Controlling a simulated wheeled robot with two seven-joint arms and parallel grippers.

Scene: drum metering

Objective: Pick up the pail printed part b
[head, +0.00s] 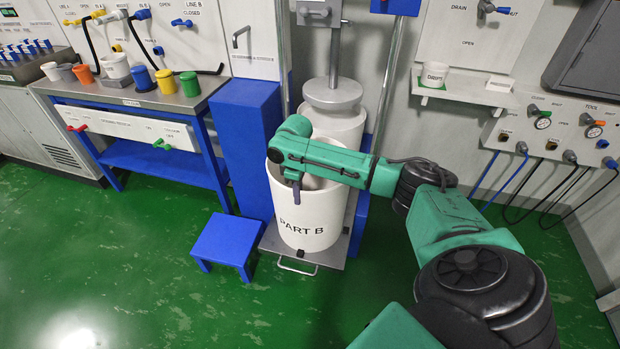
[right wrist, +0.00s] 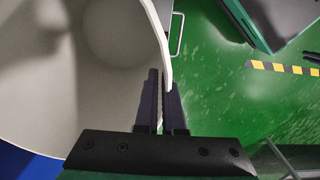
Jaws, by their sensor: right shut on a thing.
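The white pail printed PART B (head: 303,232) stands upright on a grey plate (head: 328,254) in the middle of the head view. My right gripper (head: 295,188) reaches down at the pail's rim from above. In the right wrist view, the right gripper (right wrist: 163,100) has one finger inside the pail (right wrist: 85,75) and one outside, shut on its wall. The inside of the pail looks empty in the wrist view. My left gripper is in neither view.
A white drum (head: 333,105) stands right behind the pail between upright rails. A blue step stool (head: 226,240) is left of the plate. A bench (head: 150,97) with coloured cups is at left. A small shelf (head: 462,92) holds a white cup. The green floor in front is clear.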

